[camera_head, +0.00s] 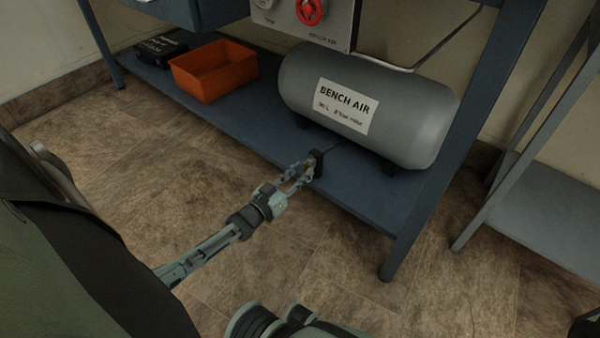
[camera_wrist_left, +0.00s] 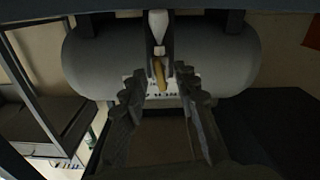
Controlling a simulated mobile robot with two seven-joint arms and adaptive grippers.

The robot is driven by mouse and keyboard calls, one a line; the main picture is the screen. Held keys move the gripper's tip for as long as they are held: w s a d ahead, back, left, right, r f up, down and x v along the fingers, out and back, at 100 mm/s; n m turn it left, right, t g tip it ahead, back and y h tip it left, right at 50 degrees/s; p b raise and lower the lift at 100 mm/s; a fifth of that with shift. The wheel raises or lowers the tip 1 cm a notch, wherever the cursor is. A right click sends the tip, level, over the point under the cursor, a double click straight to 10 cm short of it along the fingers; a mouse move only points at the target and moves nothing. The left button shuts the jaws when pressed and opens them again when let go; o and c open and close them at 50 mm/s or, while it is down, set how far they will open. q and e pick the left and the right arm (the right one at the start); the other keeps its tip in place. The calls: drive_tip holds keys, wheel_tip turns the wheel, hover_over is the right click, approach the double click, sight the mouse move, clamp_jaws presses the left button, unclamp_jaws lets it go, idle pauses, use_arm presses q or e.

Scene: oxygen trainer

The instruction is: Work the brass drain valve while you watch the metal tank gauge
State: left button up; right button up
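A grey metal tank (camera_head: 365,95) marked "BENCH AIR" lies on the lower shelf of the blue bench. It also shows across the top of the left wrist view (camera_wrist_left: 235,55). My left gripper (camera_head: 308,168) is low at the tank's front, by the shelf's front edge. In the left wrist view its two fingers (camera_wrist_left: 161,80) are spread, with a small brass-coloured piece (camera_wrist_left: 159,72), apparently the drain valve, between their tips. I cannot tell whether they touch it. I cannot make out a tank gauge in either view. My right gripper is not in view.
An orange bin (camera_head: 213,72) and a black case (camera_head: 160,48) sit left on the lower shelf (camera_head: 255,125). A panel with a red knob (camera_head: 311,10) is above the tank. A bench leg (camera_head: 432,165) stands right of the tank. The floor in front is clear.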

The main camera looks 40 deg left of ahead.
use_arm(q)
drive_tip(key=shift+s, duration=0.1)
drive_tip(key=s+a, duration=0.1)
drive_tip(key=s, duration=1)
drive_tip(key=shift+s, duration=0.4)
idle(4.6)
